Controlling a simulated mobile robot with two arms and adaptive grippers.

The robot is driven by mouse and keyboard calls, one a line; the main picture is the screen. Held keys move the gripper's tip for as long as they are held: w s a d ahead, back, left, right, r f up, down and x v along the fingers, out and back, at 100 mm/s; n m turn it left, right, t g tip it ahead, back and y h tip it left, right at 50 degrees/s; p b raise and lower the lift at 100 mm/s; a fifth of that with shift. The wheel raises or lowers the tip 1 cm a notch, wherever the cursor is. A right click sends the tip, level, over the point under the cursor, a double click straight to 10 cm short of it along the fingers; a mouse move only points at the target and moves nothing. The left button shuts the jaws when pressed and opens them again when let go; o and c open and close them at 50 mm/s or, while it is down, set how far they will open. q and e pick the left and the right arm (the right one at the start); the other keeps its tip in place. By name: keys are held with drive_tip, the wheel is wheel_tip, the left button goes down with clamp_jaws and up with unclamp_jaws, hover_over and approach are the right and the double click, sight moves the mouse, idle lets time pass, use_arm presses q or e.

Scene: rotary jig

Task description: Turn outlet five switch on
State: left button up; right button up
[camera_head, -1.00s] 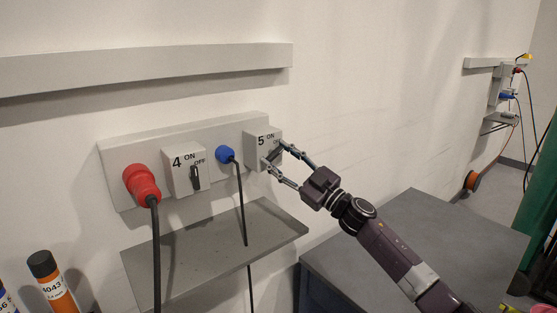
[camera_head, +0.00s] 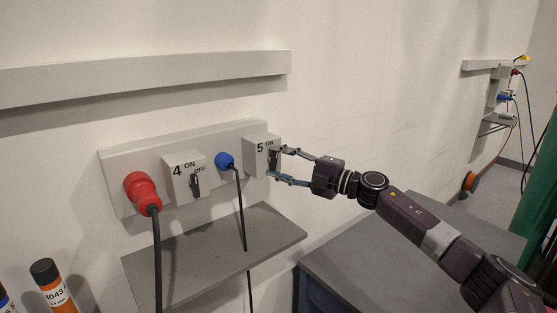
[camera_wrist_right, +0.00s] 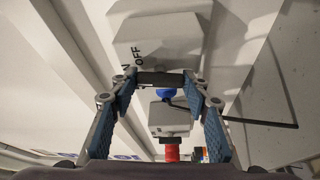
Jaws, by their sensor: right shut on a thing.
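The outlet five switch box (camera_head: 258,150) is a pale grey box on the wall panel, marked 5 and ON. Its OFF mark is covered in the head view but shows in the wrist view. Its dark switch knob (camera_wrist_right: 160,79) lies between the fingertips of my right gripper (camera_head: 277,163). The right gripper is shut on this knob, one finger on each side. In the head view the fingers partly cover the knob, so its exact angle is hard to tell. My left gripper is in neither view.
The outlet four switch (camera_head: 196,185), a blue plug (camera_head: 225,160) and a red plug (camera_head: 142,190) with cables sit to the left. A grey shelf (camera_head: 215,250) juts out below. A grey table (camera_head: 370,250) stands under my right arm.

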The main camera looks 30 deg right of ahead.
drive_tip(key=shift+n+g+p, duration=0.4)
drive_tip(key=shift+n, duration=0.5)
drive_tip(key=o, duration=1.2)
drive_tip(key=shift+c, duration=0.2)
drive_tip(key=v, duration=1.2)
drive_tip(key=shift+a+r, duration=0.15)
